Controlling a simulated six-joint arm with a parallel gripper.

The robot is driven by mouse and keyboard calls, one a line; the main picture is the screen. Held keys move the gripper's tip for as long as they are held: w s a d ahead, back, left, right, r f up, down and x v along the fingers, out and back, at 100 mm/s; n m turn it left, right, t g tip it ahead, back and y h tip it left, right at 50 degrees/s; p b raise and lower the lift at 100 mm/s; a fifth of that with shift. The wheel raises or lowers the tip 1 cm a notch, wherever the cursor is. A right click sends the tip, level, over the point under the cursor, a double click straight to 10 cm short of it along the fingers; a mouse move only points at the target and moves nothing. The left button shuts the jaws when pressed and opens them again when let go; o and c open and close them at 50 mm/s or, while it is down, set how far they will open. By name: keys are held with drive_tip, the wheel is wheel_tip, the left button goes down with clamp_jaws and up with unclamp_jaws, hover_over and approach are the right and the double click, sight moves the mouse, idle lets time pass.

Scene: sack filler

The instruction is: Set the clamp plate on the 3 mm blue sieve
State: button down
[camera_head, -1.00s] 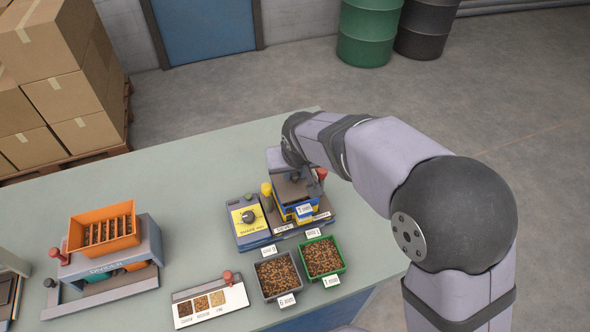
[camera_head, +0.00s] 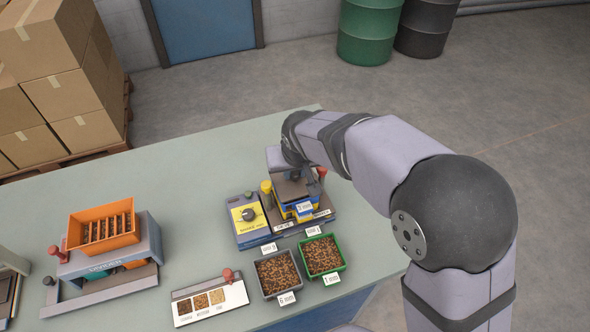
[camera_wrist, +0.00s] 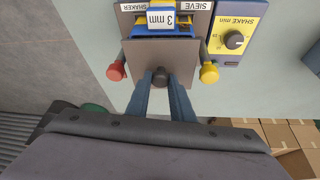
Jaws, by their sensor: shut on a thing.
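The clamp plate (camera_wrist: 137,63) is a flat grey-brown plate with a dark knob. It also shows in the head view (camera_head: 291,189), over the sieve shaker. My gripper (camera_wrist: 160,80) is shut on the plate's knob. The blue sieve (camera_wrist: 188,29) with its 3 mm label sits in the shaker at the plate's far edge in the wrist view. Its label also shows in the head view (camera_head: 304,207), below the plate. The plate covers most of the sieve. I cannot tell whether plate and sieve touch.
A red knob (camera_wrist: 117,71) and a yellow knob (camera_wrist: 209,73) flank the plate closely. The yellow shake-timer panel (camera_head: 248,215) stands left of the shaker. Grey (camera_head: 262,290) and green (camera_head: 341,265) bins of pellets stand in front. An orange tray (camera_head: 75,230) is at left.

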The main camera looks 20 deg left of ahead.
drive_tip(key=shift+f+b, duration=0.65)
drive_tip(key=shift+f, duration=0.05)
idle(1.4)
drive_tip(key=c, duration=1.1)
unclamp_jaws()
drive_tip(key=shift+r, duration=0.1)
drive_tip(key=shift+r+p, duration=3.05)
drive_tip(key=shift+r, duration=0.85)
